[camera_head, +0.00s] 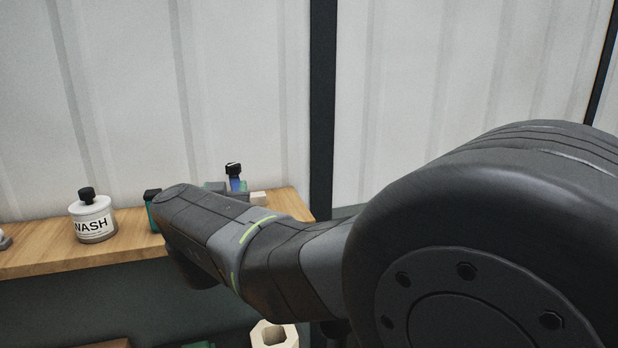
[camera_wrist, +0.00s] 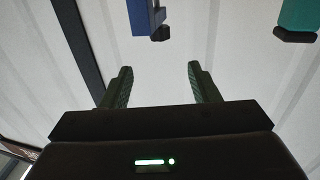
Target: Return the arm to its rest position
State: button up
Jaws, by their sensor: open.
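My gripper (camera_wrist: 160,84) shows in the wrist view with its two dark green fingers apart and nothing between them. Beyond the fingers is the pale ribbed wall. In the head view my arm reaches from the right across the picture towards the wooden shelf (camera_head: 110,244). The arm's far end is over the shelf's right part, and the gripper's fingers are hidden there or too small to tell.
A white jar with a black cap (camera_head: 92,217) stands on the shelf at left. A dark green item (camera_head: 152,207) and a blue bottle (camera_head: 235,182) stand near my arm. A pale hollow piece (camera_head: 274,335) is below. The wall (camera_head: 120,100) is behind.

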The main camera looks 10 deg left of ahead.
aim_at(232, 168)
jog(key=x, duration=1.3)
jog(key=shift+w+p, duration=0.1)
jog(key=shift+p, duration=0.25)
